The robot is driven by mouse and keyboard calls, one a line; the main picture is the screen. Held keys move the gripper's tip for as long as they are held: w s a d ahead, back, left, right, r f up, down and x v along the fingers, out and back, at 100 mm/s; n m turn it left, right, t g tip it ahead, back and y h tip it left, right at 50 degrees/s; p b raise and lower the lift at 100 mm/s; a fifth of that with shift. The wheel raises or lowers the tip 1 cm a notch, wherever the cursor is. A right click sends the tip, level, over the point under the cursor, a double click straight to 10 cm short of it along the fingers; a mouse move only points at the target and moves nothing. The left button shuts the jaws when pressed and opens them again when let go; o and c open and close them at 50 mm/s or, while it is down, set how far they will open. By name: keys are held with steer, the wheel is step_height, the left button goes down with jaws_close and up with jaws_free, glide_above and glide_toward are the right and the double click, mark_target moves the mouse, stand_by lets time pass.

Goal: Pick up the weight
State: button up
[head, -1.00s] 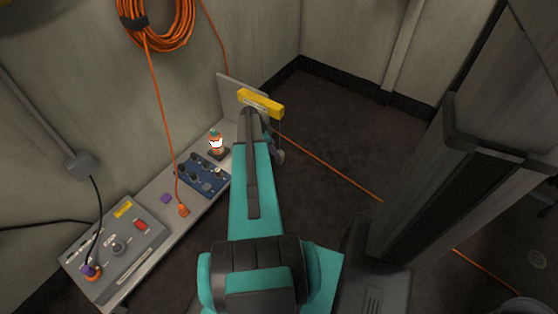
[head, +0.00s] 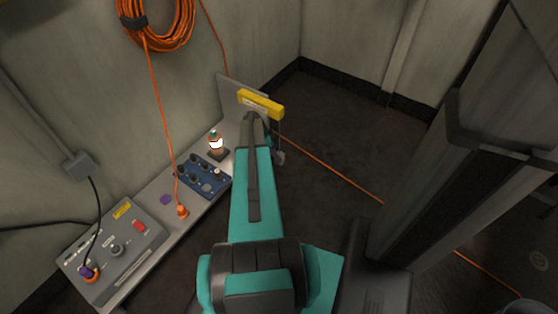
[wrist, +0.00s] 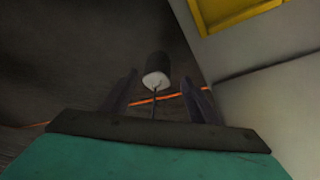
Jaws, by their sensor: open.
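The weight (head: 279,158) is a small grey piece hanging on a thin line below the yellow bar (head: 260,104), just right of my arm's far end. In the wrist view the weight (wrist: 157,70) is a dark cylinder with a pale end facing the camera, and a thin line runs from that end. My gripper (wrist: 160,76) is open, with one dark finger on each side of the weight in the picture. I cannot tell how far beyond the fingertips the weight is. In the head view my arm hides most of the gripper.
A grey upright panel (head: 228,92) stands behind the yellow bar.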

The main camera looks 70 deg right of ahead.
steer(key=shift+b+x, duration=1.05)
steer(key=shift+x, duration=1.45)
steer(key=shift+s+a, duration=0.1)
steer(key=shift+s, duration=0.05)
steer(key=shift+r, duration=0.1)
jaws_close()
